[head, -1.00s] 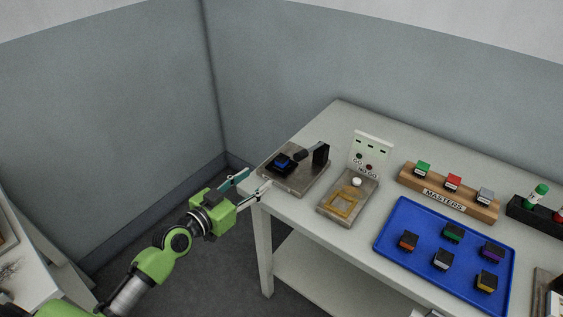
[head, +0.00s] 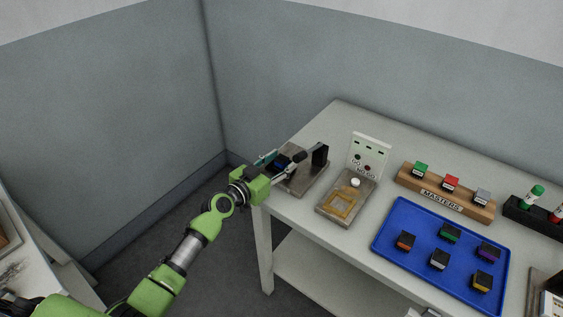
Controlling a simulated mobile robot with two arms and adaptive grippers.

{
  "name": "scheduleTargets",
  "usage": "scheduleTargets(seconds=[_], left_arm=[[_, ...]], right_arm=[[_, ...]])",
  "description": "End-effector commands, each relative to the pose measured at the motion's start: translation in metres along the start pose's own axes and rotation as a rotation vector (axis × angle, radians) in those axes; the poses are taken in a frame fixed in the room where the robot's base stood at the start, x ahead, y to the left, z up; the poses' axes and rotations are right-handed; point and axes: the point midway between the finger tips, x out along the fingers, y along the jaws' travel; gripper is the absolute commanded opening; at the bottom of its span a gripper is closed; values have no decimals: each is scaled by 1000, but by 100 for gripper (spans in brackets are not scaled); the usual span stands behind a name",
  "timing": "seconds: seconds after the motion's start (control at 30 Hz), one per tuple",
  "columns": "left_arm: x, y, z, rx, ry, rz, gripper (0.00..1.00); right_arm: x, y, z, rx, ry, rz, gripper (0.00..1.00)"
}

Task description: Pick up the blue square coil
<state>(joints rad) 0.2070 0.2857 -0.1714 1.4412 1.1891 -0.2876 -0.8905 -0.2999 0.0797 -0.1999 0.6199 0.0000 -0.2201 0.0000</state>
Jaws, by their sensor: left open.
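The blue square coil (head: 281,163) sits in a black holder on a grey metal fixture plate (head: 309,180) at the table's left end. Only a small blue patch shows; my left gripper hides part of it. My left gripper (head: 284,161) is open, with one finger on the far left side of the coil and the other on its near right side. I cannot tell whether either finger touches it. My right gripper is not in view.
A black upright block (head: 320,155) with a dark handle stands on the same plate. A wooden MASTERS rack (head: 447,196) and blue tray (head: 393,248) with several small blocks lie further right.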

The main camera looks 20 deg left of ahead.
Motion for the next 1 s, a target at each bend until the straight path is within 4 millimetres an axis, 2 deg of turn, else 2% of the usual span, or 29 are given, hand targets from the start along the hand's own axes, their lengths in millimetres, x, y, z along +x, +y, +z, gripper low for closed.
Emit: scheduleTargets(seconds=[0.3,0.47,0.8,1.0], left_arm=[[5,0,0,0,0,0,44],[5,0,0,0,0,0,3],[4,0,-3,0,1,0,3],[0,0,-32,1,4,-1,3]], right_arm=[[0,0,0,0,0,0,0],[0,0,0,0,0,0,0],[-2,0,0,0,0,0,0],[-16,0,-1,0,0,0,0]])
